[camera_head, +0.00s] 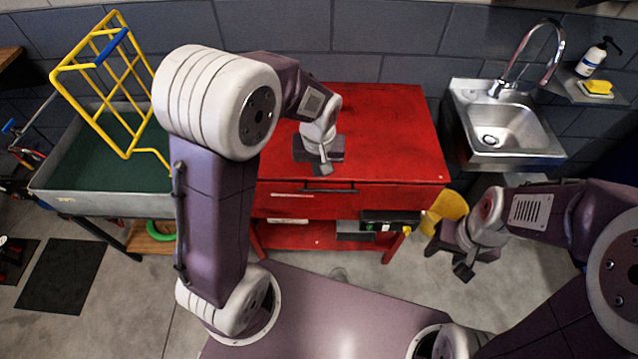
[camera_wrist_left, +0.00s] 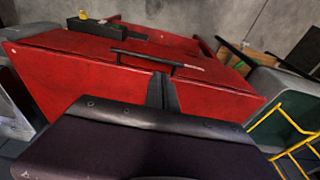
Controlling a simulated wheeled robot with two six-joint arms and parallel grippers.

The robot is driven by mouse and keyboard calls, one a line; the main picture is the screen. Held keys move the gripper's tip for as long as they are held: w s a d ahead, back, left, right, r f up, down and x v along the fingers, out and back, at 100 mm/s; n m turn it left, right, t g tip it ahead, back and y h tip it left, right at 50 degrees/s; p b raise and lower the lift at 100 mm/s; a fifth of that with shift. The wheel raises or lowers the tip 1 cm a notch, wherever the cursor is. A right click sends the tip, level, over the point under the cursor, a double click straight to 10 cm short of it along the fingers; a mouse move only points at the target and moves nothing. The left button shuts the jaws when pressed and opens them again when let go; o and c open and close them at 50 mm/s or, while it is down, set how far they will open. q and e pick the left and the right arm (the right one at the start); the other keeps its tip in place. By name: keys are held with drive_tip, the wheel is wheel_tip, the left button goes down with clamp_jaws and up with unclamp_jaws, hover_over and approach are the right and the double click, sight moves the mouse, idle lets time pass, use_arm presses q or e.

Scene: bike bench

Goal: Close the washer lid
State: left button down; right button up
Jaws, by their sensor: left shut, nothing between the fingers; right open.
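The red box on legs (camera_head: 285,204), which I take for the washer, stands in the middle of the head view. Its wide red lid (camera_head: 390,130) looks flat and down over the box; I cannot tell whether a thin gap is left at the front. A dark handle (camera_head: 330,188) runs along the front edge, and it also shows in the left wrist view (camera_wrist_left: 140,58). My left gripper (camera_head: 323,166) is shut and empty over the lid, behind the handle. I cannot tell whether it touches the lid. My right gripper (camera_head: 464,268) is open and empty, to the right of the washer's front.
A grey tub (camera_head: 100,203) with a raised yellow wire rack (camera_head: 110,70) stands at the left. A steel sink (camera_head: 500,138) and a small shelf (camera_head: 590,92) are at the right. A black box (camera_head: 390,219) sits low at the washer's front. A yellow object (camera_head: 445,208) is near my right gripper.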

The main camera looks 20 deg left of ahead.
sight(319, 190)
use_arm(q)
drive_tip(key=f, duration=0.3)
drive_tip(key=w+f, duration=0.1)
drive_tip(key=f, duration=0.6)
drive_tip(key=shift+w+a+f, duration=0.25)
drive_tip(key=shift+w, duration=0.15)
